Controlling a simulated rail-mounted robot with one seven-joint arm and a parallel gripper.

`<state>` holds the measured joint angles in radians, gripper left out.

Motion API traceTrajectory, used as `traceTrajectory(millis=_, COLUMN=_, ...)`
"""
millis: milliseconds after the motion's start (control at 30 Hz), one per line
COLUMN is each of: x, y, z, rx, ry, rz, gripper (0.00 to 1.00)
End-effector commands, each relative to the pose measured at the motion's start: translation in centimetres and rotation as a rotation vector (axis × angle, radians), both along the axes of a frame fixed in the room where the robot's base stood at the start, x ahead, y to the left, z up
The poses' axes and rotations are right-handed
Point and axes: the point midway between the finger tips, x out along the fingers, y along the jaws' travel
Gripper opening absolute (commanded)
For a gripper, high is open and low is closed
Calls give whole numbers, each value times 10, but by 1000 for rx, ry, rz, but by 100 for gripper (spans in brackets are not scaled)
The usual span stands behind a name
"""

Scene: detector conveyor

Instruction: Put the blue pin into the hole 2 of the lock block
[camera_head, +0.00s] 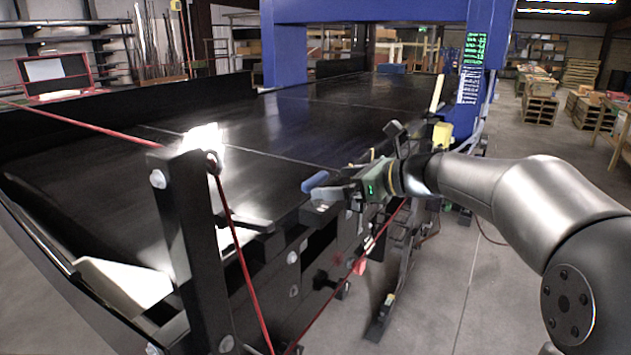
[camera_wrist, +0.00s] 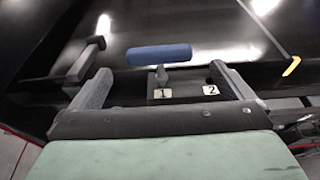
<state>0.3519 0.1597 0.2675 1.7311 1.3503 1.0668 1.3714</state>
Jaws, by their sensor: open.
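The blue pin (camera_wrist: 160,55) has a blue bar-shaped handle on a short grey stem. In the wrist view its stem goes down at the mark 1 of the dark lock block (camera_wrist: 186,94); how deep it sits cannot be told. The mark 2 (camera_wrist: 210,90) is to the right, with a dark spot above it that looks like hole 2. My gripper (camera_wrist: 160,70) is open, its fingers apart on either side of the stem, with the handle just beyond the tips. In the head view the blue handle (camera_head: 315,181) shows just left of my gripper (camera_head: 334,190).
The black conveyor belt (camera_head: 330,110) stretches behind the block to a blue frame (camera_head: 370,12). A dark post (camera_head: 185,230) with a red cord stands at the near left. A dark lever (camera_wrist: 86,60) lies left of my fingers. The belt near the pin is clear.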

Motion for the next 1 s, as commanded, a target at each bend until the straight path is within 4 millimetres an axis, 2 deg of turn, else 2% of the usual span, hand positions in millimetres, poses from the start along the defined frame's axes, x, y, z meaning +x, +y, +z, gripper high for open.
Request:
traceTrajectory(millis=167, x=5, y=10, z=-2, rx=0, ry=0, rz=1, gripper=100)
traceTrajectory(millis=500, x=26, y=48, z=-13, rx=0, ry=2, rz=2, gripper=100)
traceTrajectory(millis=767, x=28, y=51, z=-16, rx=0, ry=-1, rz=0, gripper=100)
traceTrajectory(millis=800, x=28, y=51, z=-15, rx=0, ry=-1, rz=0, gripper=97)
traceTrajectory(millis=967, x=28, y=51, z=-15, rx=0, ry=-1, rz=0, gripper=54)
traceTrajectory(millis=1000, x=28, y=51, z=-15, rx=0, ry=-1, rz=0, gripper=54)
